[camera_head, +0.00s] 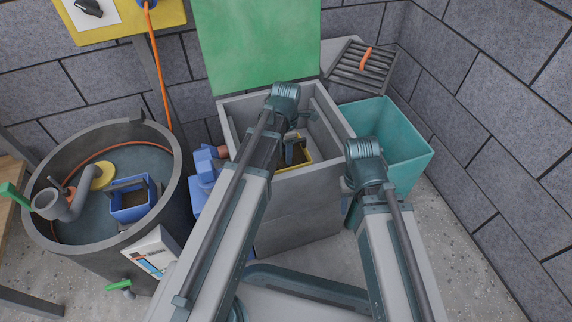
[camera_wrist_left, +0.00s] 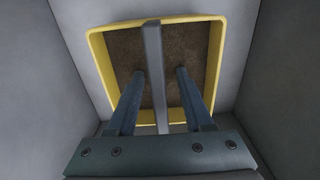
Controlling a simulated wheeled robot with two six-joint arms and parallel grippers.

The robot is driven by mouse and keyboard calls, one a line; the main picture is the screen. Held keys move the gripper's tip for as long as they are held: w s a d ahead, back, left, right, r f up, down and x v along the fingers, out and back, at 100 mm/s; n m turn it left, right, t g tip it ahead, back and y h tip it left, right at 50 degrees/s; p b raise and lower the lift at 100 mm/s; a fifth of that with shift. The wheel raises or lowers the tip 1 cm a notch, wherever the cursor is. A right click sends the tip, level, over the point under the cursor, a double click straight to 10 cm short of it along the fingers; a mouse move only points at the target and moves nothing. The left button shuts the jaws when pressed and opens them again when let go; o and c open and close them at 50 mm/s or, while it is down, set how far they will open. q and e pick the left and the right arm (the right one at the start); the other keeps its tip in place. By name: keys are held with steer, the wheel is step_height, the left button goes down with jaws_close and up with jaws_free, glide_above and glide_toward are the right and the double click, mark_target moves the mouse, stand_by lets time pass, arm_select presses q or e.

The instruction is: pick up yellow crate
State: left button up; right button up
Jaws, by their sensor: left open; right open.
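The yellow crate (camera_head: 305,154) sits low inside a grey chest, partly covered by my left arm in the head view. In the left wrist view the yellow crate (camera_wrist_left: 98,60) has a brown floor or contents, and a grey handle bar (camera_wrist_left: 152,50) crosses its middle. My left gripper (camera_wrist_left: 161,74) is open above the crate, one finger on each side of the bar. Whether the fingers touch the bar I cannot tell. In the head view my left gripper (camera_head: 293,138) reaches down into the chest. My right arm ends beside the chest; its fingers are hidden.
The grey chest (camera_head: 331,172) has walls close around the crate, and its green lid (camera_head: 258,45) stands open behind. A teal bin (camera_head: 408,150) stands to the right. A round tub (camera_head: 172,160) at left holds a blue crate (camera_head: 130,212) and other items.

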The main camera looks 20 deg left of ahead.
arm_select(q)
jaws_close()
stand_by(1.4)
